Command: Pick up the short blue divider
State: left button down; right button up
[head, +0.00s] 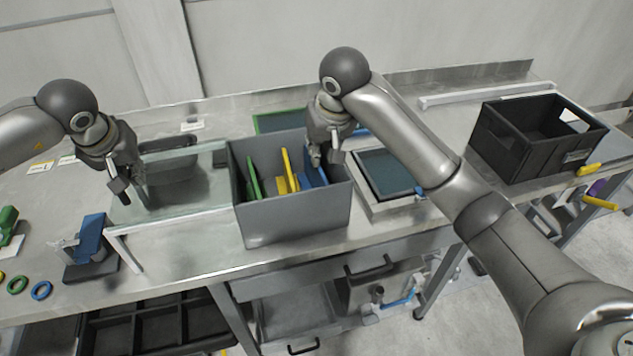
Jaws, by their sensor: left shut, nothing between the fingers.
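A grey bin (290,220) stands at the middle of the bench with upright dividers in it. A blue divider (318,174) is at its right side, beside yellow dividers (288,168) and a green divider (253,178). My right gripper (326,160) is directly over the blue divider, fingers down at its top edge. Whether they grip it is hidden. My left gripper (131,197) is shut and empty over the glass-like panel left of the bin.
A black crate (535,135) stands at the right back. A blue-topped tray (389,174) lies right of the bin. A blue block on a dark base (91,240) and coloured rings (41,290) are at the left front.

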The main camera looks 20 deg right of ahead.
aim_at(316, 179)
jog(key=x, duration=1)
jog(key=shift+w+d+r, duration=0.1)
jog(key=shift+w+d, duration=0.1)
jog(key=shift+d, duration=0.05)
grip_shut()
